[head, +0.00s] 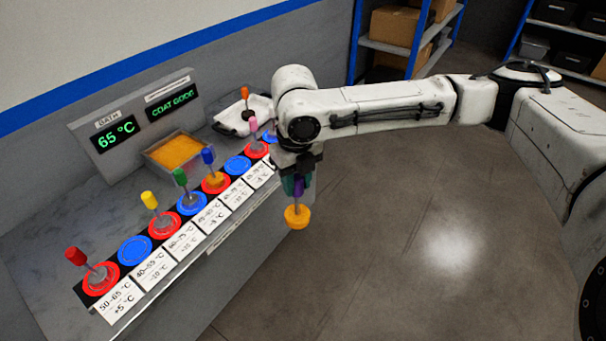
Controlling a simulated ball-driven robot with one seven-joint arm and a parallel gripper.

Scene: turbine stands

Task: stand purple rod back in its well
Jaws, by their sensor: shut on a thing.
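My gripper (298,182) is shut on the purple rod (298,188). The rod hangs upright, with an orange-coated bulb (297,217) at its lower end, in front of the bench's front edge. A row of red and blue round wells runs along the bench. One blue well (134,251) is empty, between the red rod (77,257) and the yellow rod (150,200). Another blue well (237,166) looks empty, between the blue rod (208,157) and the pink rod (253,125). A far blue well (270,137) is partly hidden by my arm.
The green rod (180,177) stands in the row. The orange bath (182,152) lies behind it, near displays (116,134) reading 65 °C and COAT GOOD. An orange-topped rod (245,93) stands by a white tray (240,117). Range cards (152,269) line the front.

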